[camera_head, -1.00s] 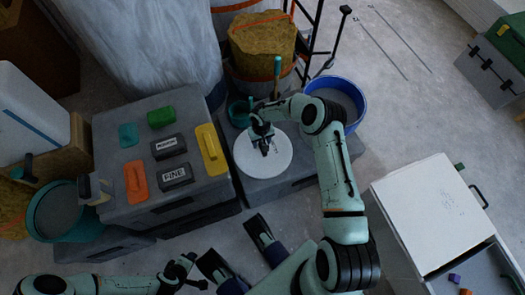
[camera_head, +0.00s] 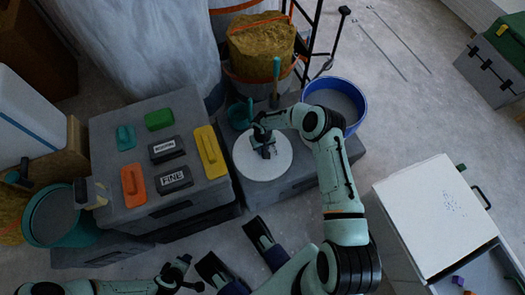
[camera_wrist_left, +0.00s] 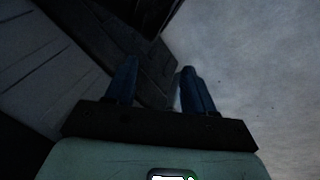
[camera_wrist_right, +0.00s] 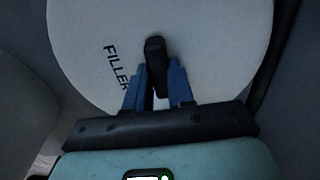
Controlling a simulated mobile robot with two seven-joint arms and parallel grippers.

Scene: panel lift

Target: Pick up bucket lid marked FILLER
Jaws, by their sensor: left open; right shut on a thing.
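The white round bucket lid (camera_head: 250,165) is on the grey box at the centre of the head view. In the right wrist view the lid (camera_wrist_right: 215,50) fills most of the picture, with the word FILLER in black left of its dark handle (camera_wrist_right: 155,48). My right gripper (camera_head: 267,150) is over the lid, its blue fingers (camera_wrist_right: 158,75) shut on the handle. I cannot tell whether the lid is raised off what is under it. My left gripper (camera_head: 188,275) is open and empty low in the head view; its fingers (camera_wrist_left: 157,80) are apart.
A blue-rimmed bucket (camera_head: 335,97) stands right of the lid, and a teal cup (camera_head: 239,115) with tools behind it. A grey case (camera_head: 110,175) at left bears several coloured floats and blocks. A white-topped drawer unit (camera_head: 425,210) stands at right. Bare floor lies between.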

